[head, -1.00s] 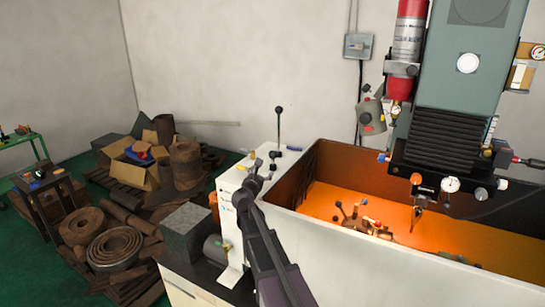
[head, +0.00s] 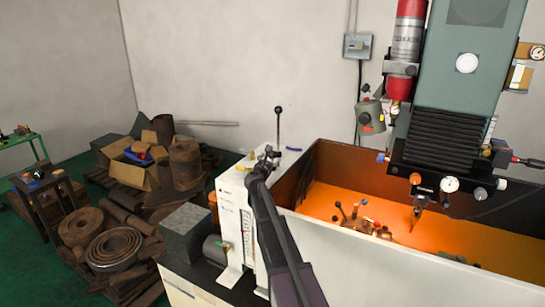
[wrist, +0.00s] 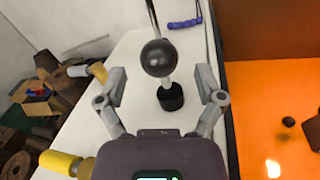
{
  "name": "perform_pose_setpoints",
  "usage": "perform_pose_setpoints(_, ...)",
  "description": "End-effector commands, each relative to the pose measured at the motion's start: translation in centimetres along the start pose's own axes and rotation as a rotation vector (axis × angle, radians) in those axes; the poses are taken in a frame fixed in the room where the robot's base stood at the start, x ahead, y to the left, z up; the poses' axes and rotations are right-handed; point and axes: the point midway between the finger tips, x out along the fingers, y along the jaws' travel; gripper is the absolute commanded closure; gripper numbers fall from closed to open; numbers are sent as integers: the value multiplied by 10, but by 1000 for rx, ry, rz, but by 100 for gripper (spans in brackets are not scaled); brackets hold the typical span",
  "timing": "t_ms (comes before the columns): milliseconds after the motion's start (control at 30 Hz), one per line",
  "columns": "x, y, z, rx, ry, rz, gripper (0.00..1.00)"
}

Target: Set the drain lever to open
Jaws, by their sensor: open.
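My gripper (head: 268,152) is over the top of the white cabinet (head: 232,192), left of the orange-floored tank. In the wrist view my gripper (wrist: 160,76) is open, with a lever's black ball knob (wrist: 158,57) seen between its fingers. The knob has a grey stem and a black round base (wrist: 171,97); neither finger visibly touches it. A thin rod rises behind the knob to the top edge. In the head view a tall lever with a black ball (head: 278,109) stands upright just behind my gripper. I see no readable label telling which is the drain lever.
A blue handle (wrist: 184,23) lies behind the lever, and a yellow handle (wrist: 60,163) sits at left. The tank wall (head: 318,175) borders the cabinet on the right. A machine head (head: 465,80) hangs over the tank. Coils and boxes lie on the floor at left.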

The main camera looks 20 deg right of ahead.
Motion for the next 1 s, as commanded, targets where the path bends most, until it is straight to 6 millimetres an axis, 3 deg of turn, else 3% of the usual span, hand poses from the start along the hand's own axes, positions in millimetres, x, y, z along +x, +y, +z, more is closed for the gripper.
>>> perform_pose_setpoints(233,25,0,0,0,0,0,13)
perform_pose_setpoints(667,29,0,0,0,0,1,13)
perform_pose_setpoints(967,28,1,0,0,0,2,100)
perform_pose_setpoints(1000,28,1,0,0,0,1,100)
